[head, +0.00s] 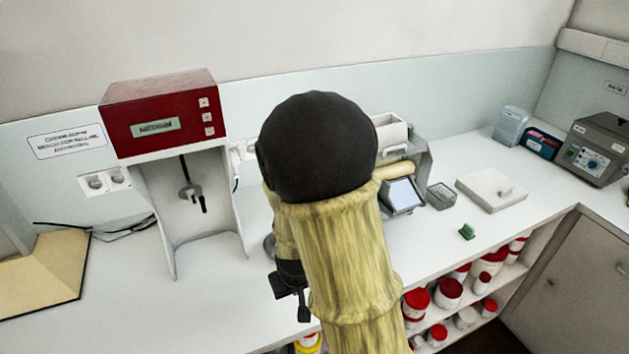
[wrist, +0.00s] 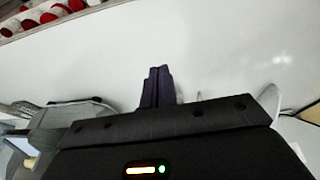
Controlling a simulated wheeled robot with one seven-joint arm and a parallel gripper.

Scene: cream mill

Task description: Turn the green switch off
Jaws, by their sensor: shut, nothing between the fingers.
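A small green object (head: 467,231), which looks like the green switch, sits on the white counter right of centre in the head view. It is too small to tell its lever position. My gripper (head: 303,308) hangs over the front part of the counter, well to the left of the green object and apart from it. In the wrist view the dark fingers (wrist: 157,85) are together with nothing between them, over bare white counter. The green object does not show in the wrist view. My arm hides the middle of the counter in the head view.
A red-topped mixer (head: 160,112) stands at left. Red-lidded jars (head: 448,292) fill the shelf below. Counter around the green object is clear.

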